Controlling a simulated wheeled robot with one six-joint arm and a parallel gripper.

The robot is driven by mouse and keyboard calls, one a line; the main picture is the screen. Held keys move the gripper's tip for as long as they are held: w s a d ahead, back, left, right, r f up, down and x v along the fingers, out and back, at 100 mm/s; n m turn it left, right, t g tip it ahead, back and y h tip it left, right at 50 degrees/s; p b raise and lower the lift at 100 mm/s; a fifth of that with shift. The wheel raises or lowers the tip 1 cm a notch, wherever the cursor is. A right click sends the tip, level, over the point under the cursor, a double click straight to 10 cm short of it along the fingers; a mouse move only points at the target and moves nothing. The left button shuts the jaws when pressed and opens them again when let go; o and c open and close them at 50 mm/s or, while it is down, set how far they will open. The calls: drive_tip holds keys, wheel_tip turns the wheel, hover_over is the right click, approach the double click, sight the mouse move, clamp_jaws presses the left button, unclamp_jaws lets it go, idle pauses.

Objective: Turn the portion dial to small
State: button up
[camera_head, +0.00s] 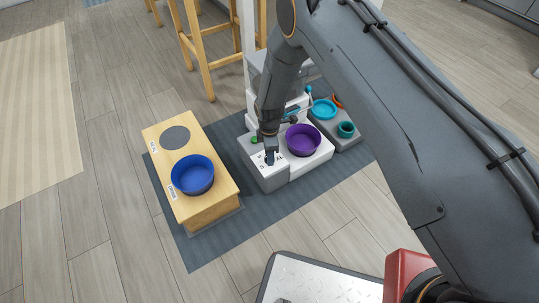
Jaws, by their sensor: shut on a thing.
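A white feeder unit (268,181) stands on the dark mat, with a purple bowl (303,140) on its right part. My gripper (270,160) points straight down at the feeder's top left panel and is shut on the portion dial there. The dial itself is mostly hidden by the fingers. Small dark marks show on the panel around the fingertips, too small to read. A small green spot (254,140) shows behind the gripper on the feeder.
A wooden stand (215,212) with a blue bowl (192,175) and an empty grey circle (175,137) is on the left. A grey tray (346,142) with teal dishes is on the right. A wooden stool (205,55) stands behind. The dark mat's (215,250) front is bare.

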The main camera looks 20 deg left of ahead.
drive_tip(key=n, duration=0.4)
drive_tip(key=shift+n, duration=0.3)
idle(0.3)
drive_tip(key=o, duration=1)
drive_tip(key=shift+o, duration=0.2)
wheel_tip(320, 180, up, 8)
drive_tip(key=shift+f+p, duration=0.1)
drive_tip(key=shift+p, duration=0.8)
